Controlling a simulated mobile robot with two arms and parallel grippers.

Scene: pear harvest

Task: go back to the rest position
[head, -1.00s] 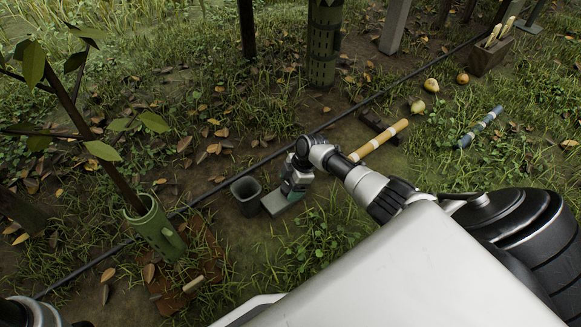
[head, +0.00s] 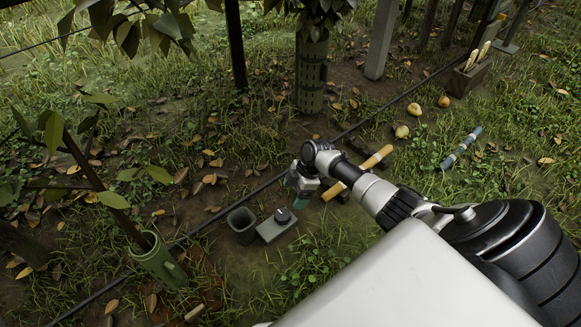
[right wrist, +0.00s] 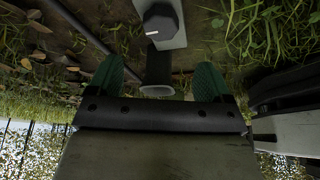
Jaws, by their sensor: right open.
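My right gripper (head: 300,186) hangs over the ground in the middle of the head view, on an arm coming in from the lower right. Its two green fingers stand apart in the right wrist view (right wrist: 160,80), with nothing held between them. In the head view it is a little up and right of a grey block with a dark knob (head: 277,228). The knob (right wrist: 160,22) also shows near the top of the right wrist view. My left gripper is not in view.
A grey open pot (head: 242,224) stands beside the block. A green planter with a sapling (head: 158,262) is at left. A yellow-banded rod (head: 372,160), a blue rod (head: 460,148), loose pears (head: 402,131) and a wooden box (head: 469,79) lie right. A dark hose crosses the ground.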

